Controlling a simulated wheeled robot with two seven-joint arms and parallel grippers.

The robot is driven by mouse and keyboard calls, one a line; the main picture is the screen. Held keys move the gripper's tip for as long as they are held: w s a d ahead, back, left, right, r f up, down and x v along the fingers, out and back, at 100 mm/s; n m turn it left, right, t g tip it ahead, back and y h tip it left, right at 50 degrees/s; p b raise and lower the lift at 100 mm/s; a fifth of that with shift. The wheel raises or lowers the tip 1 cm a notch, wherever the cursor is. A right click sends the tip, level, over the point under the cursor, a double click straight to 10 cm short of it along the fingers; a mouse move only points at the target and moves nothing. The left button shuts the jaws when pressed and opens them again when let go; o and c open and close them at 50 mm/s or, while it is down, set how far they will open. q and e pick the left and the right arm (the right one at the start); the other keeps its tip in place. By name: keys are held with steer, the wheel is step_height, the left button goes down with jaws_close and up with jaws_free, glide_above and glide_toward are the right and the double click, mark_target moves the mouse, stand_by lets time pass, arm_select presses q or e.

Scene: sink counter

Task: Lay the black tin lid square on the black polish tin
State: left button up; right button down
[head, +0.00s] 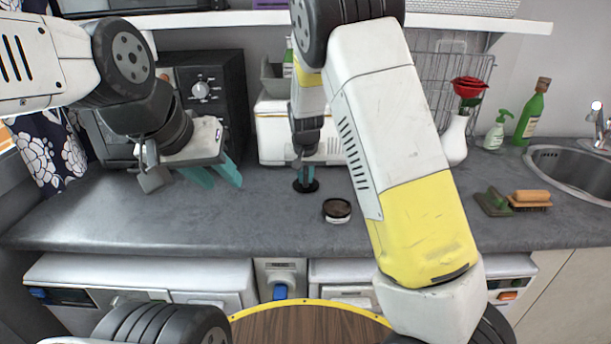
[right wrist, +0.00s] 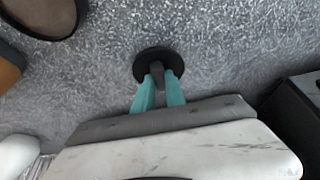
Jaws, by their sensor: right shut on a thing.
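The black tin lid (head: 312,187) is a small dark disc with an upright grip on top; it also shows in the right wrist view (right wrist: 148,72). My right gripper (head: 305,182) is shut on that grip, with its teal fingers (right wrist: 160,92) on either side. The lid looks level, at or close above the counter; I cannot tell whether it touches. My left gripper (head: 225,182) is open and empty over the counter's left part.
A black oven (head: 215,95) and a white appliance (head: 275,130) stand at the back. A white vase with a rose (head: 455,140), a green bottle (head: 530,115), a scrubbing brush (head: 530,198), a green sponge (head: 492,203) and the sink (head: 570,165) are at right. The front-left counter is clear.

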mark_target(306, 175)
steer(key=shift+r, duration=0.15)
steer(key=shift+r, duration=1.6)
steer(key=c, duration=2)
jaws_free()
steer(key=shift+c, duration=0.2)
jaws_close()
